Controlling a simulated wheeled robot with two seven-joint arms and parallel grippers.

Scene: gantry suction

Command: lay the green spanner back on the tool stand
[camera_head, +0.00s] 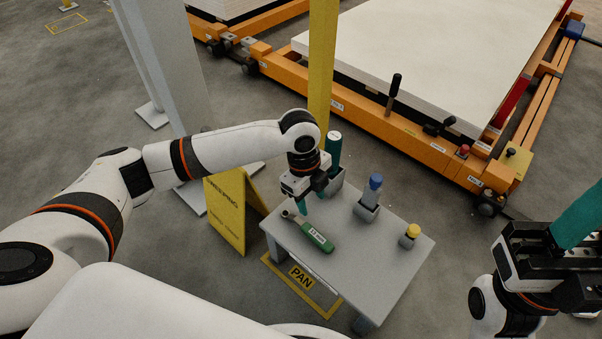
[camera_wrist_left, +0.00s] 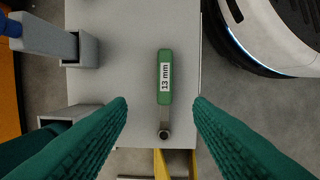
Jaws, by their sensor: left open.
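The green spanner (camera_head: 316,236), with a white label and a grey metal end, lies flat on the grey tool stand (camera_head: 374,263). In the left wrist view the spanner (camera_wrist_left: 164,80) is labelled "13 mm", its metal end pointing down the picture. My left gripper (camera_head: 301,203) is above the stand, close to the spanner's metal end. Its teal fingers (camera_wrist_left: 160,125) are wide apart with nothing between them, one on each side of the metal end. My right gripper (camera_head: 577,225) is at the right edge, away from the stand; its fingers are partly cut off.
On the stand are a blue-handled tool (camera_head: 374,187) in a grey holder, a yellow-topped piece (camera_head: 412,231) and a dark teal tool (camera_head: 334,148) in a holder behind my left gripper. A yellow sign (camera_head: 228,212) stands left; a yellow post (camera_head: 322,60) and orange frame (camera_head: 350,113) are behind.

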